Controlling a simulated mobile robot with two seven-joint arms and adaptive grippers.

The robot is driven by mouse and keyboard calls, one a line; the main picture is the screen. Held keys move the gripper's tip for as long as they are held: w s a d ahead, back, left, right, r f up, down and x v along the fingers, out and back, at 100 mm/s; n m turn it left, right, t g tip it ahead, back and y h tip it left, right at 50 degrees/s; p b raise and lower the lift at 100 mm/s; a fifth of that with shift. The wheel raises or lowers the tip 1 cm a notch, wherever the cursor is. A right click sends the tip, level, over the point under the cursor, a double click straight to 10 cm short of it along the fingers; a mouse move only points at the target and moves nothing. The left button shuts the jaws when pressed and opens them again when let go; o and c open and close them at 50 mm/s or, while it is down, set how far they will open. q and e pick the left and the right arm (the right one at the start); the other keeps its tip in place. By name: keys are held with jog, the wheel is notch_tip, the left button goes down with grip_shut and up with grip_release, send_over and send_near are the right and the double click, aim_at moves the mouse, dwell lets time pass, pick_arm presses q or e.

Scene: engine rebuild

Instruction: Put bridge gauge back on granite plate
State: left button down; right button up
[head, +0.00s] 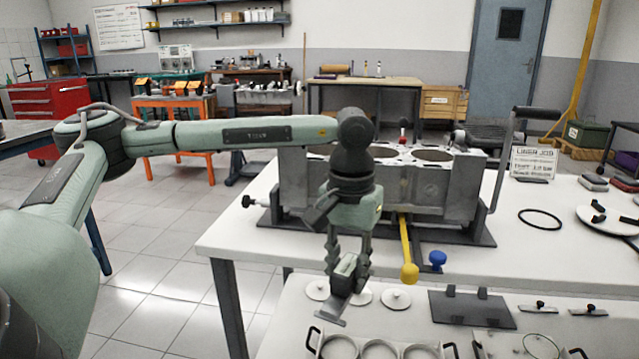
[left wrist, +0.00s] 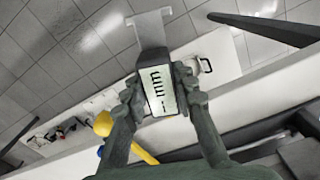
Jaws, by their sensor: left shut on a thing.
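My left gripper (head: 347,265) points down in front of the white bench and is shut on the bridge gauge (head: 335,305). In the left wrist view the gauge (left wrist: 157,84) sits between the two fingers, with a pale readout face and a flat grey foot (left wrist: 149,22) reaching away from them. It hangs in the air above the lower white table. A dark flat plate (head: 472,310) that looks like the granite plate lies on that table to the right of the gauge, with two small upright blocks on it. My right gripper is not in view.
The engine block (head: 430,190) stands on the bench behind the gripper, with a yellow-knobbed rod (head: 409,272) and a blue knob (head: 438,258) jutting forward. White discs (head: 396,299) and a tray of rings (head: 380,350) lie on the lower table near the gauge.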

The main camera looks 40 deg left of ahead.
pick_arm(q)
jog(key=d+f+m, duration=0.1)
jog(key=d+f, duration=0.3)
jog(key=f, duration=0.3)
jog(key=d+f+m, duration=0.1)
jog(key=d+f, duration=0.3)
jog(key=f, duration=0.4)
jog(key=s+d+f+m, duration=0.1)
jog(key=d+f, duration=0.3)
jog(key=f, duration=0.3)
jog(key=shift+d+f, duration=0.2)
jog(key=shift+d, duration=0.15)
